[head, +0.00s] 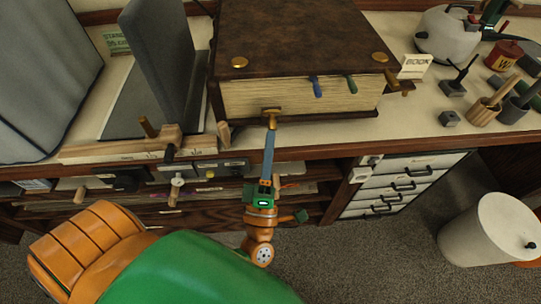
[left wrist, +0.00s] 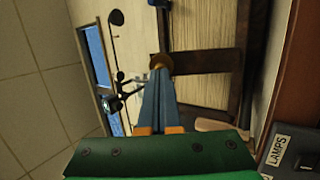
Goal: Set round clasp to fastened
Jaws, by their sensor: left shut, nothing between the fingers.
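A large brown leather book (head: 300,35) lies on the bench with its cream page edge facing me. A clasp (head: 271,112) with a small brass round end sits at the middle of the page edge. In the left wrist view its dark strap (left wrist: 205,61) runs across the pages to a round brass knob (left wrist: 162,61). My left gripper (head: 269,134) is shut and empty, its blue fingers pointing at the clasp. The fingertips are at or just beside the knob; I cannot tell whether they touch. Another brass-ended clasp (head: 400,88) sticks out at the book's right corner. My right gripper is not in view.
A wooden press with grey boards (head: 165,70) stands left of the book. Blue and green ribbon markers (head: 316,87) hang over the pages. Right are a small sign (head: 414,66), wooden mallets (head: 485,108) and a kettle (head: 445,35). Drawers (head: 400,183) sit below the bench edge.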

